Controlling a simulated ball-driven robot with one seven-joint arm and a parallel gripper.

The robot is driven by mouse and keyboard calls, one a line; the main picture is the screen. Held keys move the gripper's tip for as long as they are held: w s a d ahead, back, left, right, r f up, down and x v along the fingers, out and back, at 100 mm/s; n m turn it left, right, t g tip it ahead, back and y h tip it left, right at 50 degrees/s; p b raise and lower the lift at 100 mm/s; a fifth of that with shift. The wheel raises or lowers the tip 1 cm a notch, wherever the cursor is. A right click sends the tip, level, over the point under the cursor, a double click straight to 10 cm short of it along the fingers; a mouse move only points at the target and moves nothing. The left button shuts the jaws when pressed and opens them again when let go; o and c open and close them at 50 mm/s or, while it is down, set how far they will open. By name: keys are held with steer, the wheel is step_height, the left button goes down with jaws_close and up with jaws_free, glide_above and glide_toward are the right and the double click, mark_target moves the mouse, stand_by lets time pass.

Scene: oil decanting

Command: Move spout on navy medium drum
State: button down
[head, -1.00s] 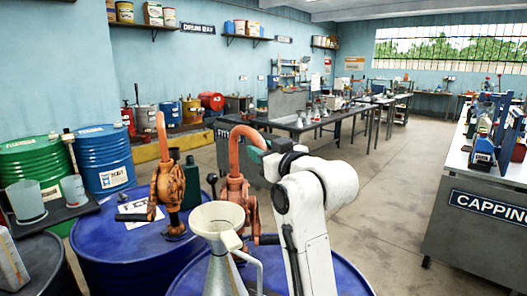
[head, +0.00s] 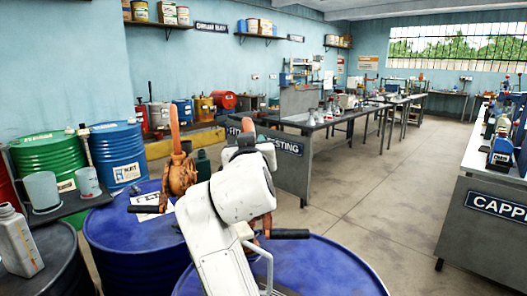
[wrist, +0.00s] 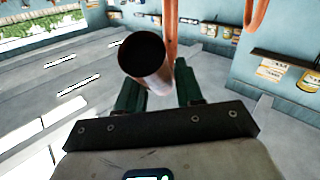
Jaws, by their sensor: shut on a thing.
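My gripper's green fingers show in the wrist view (wrist: 158,88), shut on the copper-coloured spout (wrist: 155,75), whose dark open end faces the camera. The front navy drum (head: 325,262) stands at the bottom centre. A second navy drum (head: 115,238) stands behind to the left, bearing another orange hand pump (head: 178,172). I cannot tell which drum is the medium one by label.
A funnel's wire handle (head: 264,262) shows beside my arm; its bowl is hidden. Green (head: 45,155) and blue (head: 118,150) drums stand at left, near a white jug (head: 18,240). The testing bench (head: 285,160) is behind. The floor at right is clear.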

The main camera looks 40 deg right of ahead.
steer(key=shift+w+a+m+g+h+b, duration=0.85)
steer(key=shift+m+g+h, duration=0.1)
steer(key=shift+g, duration=0.2)
steer(key=shift+w+a+m+g+h+b, duration=0.75)
steer(key=shift+m+g+h+b, duration=0.15)
steer(key=shift+g, duration=0.25)
steer(key=c, duration=0.8)
jaws_free()
steer(key=b+v, duration=0.1)
steer(key=v, duration=0.9)
steer(key=shift+s+a+b, duration=0.15)
steer(key=shift+a+b, duration=0.2)
steer(key=shift+a, duration=0.05)
